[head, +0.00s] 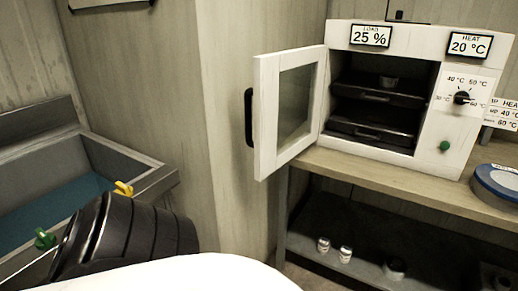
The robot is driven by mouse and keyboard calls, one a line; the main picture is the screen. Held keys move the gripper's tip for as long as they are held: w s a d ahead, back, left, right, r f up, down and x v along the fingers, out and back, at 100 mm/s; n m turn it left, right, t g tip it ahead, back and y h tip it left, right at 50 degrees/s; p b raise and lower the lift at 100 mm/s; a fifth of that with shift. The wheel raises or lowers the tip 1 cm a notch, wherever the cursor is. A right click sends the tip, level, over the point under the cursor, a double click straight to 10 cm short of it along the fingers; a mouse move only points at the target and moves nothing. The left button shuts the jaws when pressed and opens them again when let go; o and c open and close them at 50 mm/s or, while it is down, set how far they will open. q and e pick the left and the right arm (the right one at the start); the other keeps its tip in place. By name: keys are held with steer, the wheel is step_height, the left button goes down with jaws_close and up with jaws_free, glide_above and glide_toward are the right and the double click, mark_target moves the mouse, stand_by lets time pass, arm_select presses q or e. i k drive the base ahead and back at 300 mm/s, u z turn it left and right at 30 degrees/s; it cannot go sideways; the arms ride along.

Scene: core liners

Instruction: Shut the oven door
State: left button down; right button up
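The white oven (443,110) stands on a wooden bench at the right. Its door (262,120) is open and swung out to the left, with a dark window (294,100) and a black vertical handle (249,103) near its free edge. The hinge side is at the left of the oven opening. Inside are two dark trays (375,97), and a small round item (389,81) sits on the upper one. Neither of my grippers shows in the head view.
A grey trough (125,158) with blue-green inside is at the left. The oven's panel has a black knob (462,98) and a green button (445,146). A blue-rimmed round object (497,183) sits on the bench (385,178). Small metal cylinders (345,254) stand on the lower shelf.

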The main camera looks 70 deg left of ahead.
mark_target(267, 69)
steer(key=u, duration=1.35)
steer(key=i, duration=0.1)
steer(key=z, duration=0.65)
